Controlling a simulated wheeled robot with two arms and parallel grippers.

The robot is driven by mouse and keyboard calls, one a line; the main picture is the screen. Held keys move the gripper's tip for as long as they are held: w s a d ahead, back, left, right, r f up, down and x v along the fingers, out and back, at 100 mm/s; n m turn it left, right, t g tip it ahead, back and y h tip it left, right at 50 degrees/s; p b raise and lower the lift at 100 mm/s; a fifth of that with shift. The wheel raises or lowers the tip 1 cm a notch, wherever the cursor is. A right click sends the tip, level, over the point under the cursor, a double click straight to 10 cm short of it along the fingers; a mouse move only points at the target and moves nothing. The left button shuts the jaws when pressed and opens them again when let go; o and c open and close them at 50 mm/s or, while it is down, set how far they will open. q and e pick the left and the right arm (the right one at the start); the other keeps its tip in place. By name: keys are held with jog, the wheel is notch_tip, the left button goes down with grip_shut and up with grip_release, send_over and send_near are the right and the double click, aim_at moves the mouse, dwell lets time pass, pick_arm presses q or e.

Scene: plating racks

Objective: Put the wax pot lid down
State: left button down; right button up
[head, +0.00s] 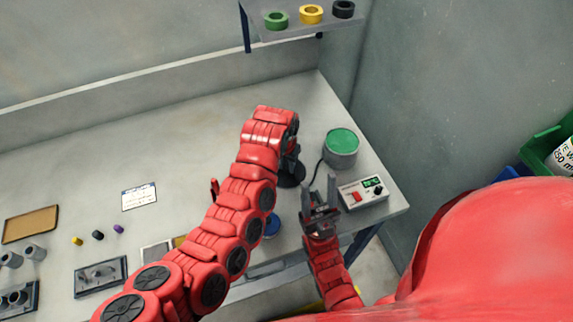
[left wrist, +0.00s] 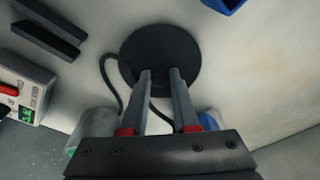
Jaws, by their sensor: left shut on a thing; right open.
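The wax pot lid (left wrist: 160,50) is a dark round disc, and my left gripper (left wrist: 161,76) is shut on it near its middle in the left wrist view. In the head view the lid (head: 291,176) shows partly behind my left arm, over the bench left of the pot. I cannot tell whether it touches the bench. The wax pot (head: 341,150) is a grey cylinder, uncovered, with green wax inside. My right gripper (head: 319,190) is open and empty in front of the pot and beside the control box.
The control box (head: 363,193) with a green display stands at the bench's right edge. A dark cable runs near the pot. A blue round thing (head: 272,224) is partly hidden by my left arm. Bench surface (head: 200,130) behind the arm is clear. A shelf (head: 300,22) holds coloured rings.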

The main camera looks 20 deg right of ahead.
aim_at(287, 167)
pick_arm(q)
jog(key=shift+f, duration=0.2)
jog(key=c, duration=0.7)
grip_release()
jog(key=shift+r, duration=0.1)
jog(key=shift+r, duration=0.3)
jog(key=r+b, duration=0.1)
jog(key=r, duration=0.3)
jog(key=shift+s+a+b, duration=0.2)
jog(key=shift+b, duration=0.2)
jog(key=r, duration=0.2)
jog(key=r+p, duration=0.1)
jog(key=r, duration=0.2)
jog(key=s+a+r, duration=0.1)
jog(key=r, duration=0.1)
jog(key=shift+r+p, duration=0.3)
jog(key=shift+p, duration=0.05)
